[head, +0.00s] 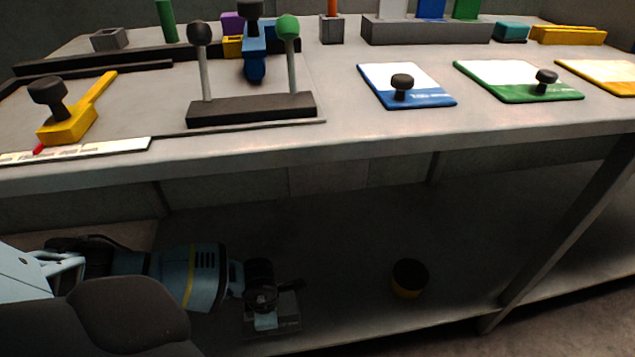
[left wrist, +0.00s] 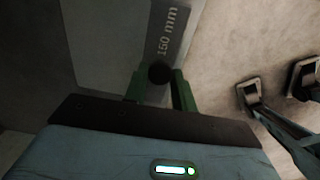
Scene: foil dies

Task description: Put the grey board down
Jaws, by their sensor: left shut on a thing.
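The grey board (head: 287,312) is low down under the bench top, over the lower shelf, in the head view. In the left wrist view the grey board (left wrist: 105,45) fills the upper middle, with a darker strip marked "150 mm" and a round black knob (left wrist: 159,73). My left gripper (head: 262,300) reaches in from the left below the bench top. Its green fingers (left wrist: 160,88) are shut on the knob of the board. I cannot tell whether the board touches the shelf. My right gripper is not in view.
The lower shelf (head: 350,240) is mostly bare, with a black and yellow round pot (head: 409,279) right of the board. A bench leg (head: 570,235) stands farther right. The bench top edge (head: 400,140) overhangs my left arm. Blue (head: 378,78) and green (head: 500,78) knobbed boards lie on top.

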